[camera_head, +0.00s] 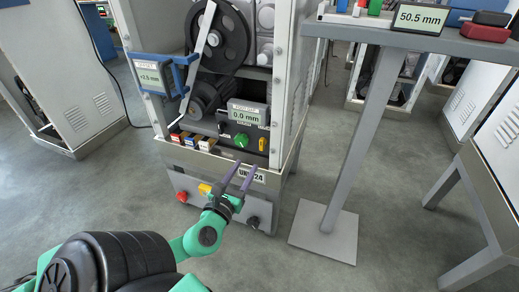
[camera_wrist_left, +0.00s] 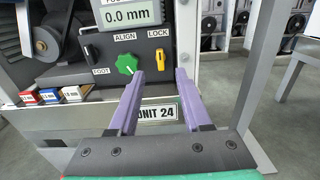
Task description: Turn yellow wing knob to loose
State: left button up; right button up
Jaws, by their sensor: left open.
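The yellow wing knob (camera_head: 262,144) is on the dark control panel of the middle machine, to the right of a green knob (camera_head: 241,139). In the left wrist view the yellow wing knob (camera_wrist_left: 160,59) stands under the label LOCK, with its long side near upright. My left gripper (camera_head: 244,169) is open and empty, with purple fingers pointing at the panel, below the knob in the head view. In the left wrist view its fingertips (camera_wrist_left: 159,76) straddle the area just below the knob, apart from it. My right gripper is not in view.
A black knob (camera_wrist_left: 91,52) marked FOOT is left of the green ALIGN knob. A display (camera_wrist_left: 133,14) above reads 0.0 mm. Small boxes (camera_wrist_left: 52,95) stand on a ledge at left. A grey table (camera_head: 385,38) stands at right. Open floor lies in front.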

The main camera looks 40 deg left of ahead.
aim_at(261, 141)
pick_arm(q)
jog(key=b+x, duration=0.1)
jog(key=x, duration=1.1)
jog(key=shift+w+a, duration=0.1)
jog(key=shift+c, duration=0.3)
grip_shut()
